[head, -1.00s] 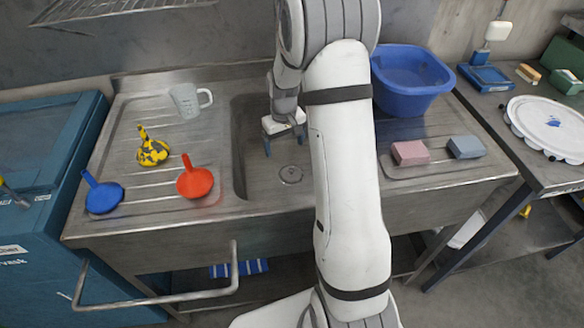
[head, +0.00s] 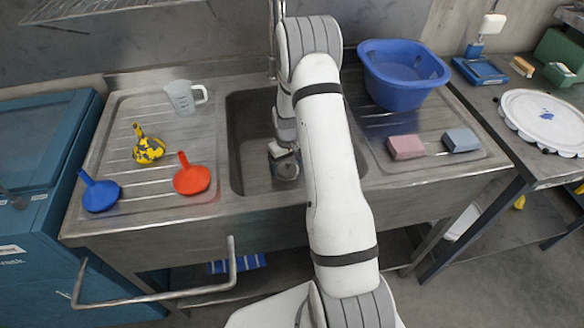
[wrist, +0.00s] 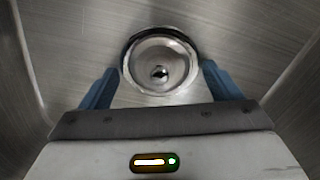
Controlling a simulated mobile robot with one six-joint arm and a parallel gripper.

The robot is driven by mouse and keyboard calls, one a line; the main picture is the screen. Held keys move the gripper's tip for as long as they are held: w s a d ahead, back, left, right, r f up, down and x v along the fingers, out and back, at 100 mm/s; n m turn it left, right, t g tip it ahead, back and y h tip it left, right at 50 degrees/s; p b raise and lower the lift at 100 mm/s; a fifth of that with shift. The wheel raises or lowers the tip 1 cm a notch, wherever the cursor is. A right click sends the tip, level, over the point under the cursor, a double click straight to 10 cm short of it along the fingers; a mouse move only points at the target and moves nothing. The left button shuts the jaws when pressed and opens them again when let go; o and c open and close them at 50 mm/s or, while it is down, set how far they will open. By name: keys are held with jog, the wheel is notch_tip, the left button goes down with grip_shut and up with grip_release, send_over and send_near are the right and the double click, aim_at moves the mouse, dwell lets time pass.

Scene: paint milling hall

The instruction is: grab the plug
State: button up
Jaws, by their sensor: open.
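The plug (wrist: 160,60) is a round metal disc with a small dark-and-bright centre, seated in a dark-rimmed round opening in the sink floor in the wrist view. In the head view the plug (head: 286,172) shows low in the basin, partly covered by my gripper (head: 284,154). In the wrist view my gripper (wrist: 160,80) is open, with one blue finger on each side of the plug. Its jaws hold nothing. I cannot tell whether the fingers touch the plug's rim.
The sink basin (head: 250,177) has steep walls around my gripper. On the left drainboard are a measuring jug (head: 184,97) and yellow (head: 149,150), red (head: 192,178) and blue (head: 100,194) funnels. On the right are a blue tub (head: 402,90), pink sponge (head: 406,147) and grey sponge (head: 461,140).

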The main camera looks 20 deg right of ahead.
jog(key=shift+c, duration=0.5)
jog(key=c, duration=1)
jog(key=shift+o, duration=0.2)
